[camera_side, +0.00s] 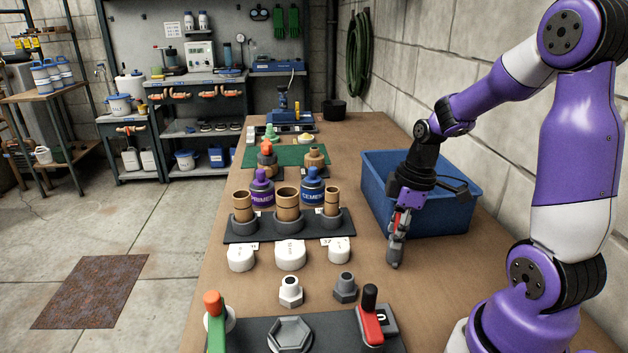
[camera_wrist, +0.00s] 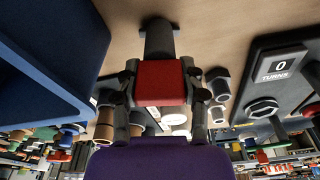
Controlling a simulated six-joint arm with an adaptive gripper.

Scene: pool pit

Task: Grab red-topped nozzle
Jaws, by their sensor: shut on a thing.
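My gripper (camera_side: 401,228) points down over the right part of the bench, just in front of the blue bin. Its two fingers are shut on the red-topped nozzle (camera_wrist: 160,82). In the wrist view the red block lies between the fingers, with a grey stem extending beyond the fingertips. In the side view the fingers partly hide the nozzle, and its grey lower end (camera_side: 394,256) points down. I cannot tell whether that end touches the bench.
The blue bin (camera_side: 445,215) stands close behind my gripper. To the left are a black rack (camera_side: 288,233) with brown-and-grey fittings, white caps (camera_side: 290,255) and small hex fittings (camera_side: 345,287). A dark fixture (camera_side: 315,332) with a red-and-black handle sits in front. Bench right of the fittings is clear.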

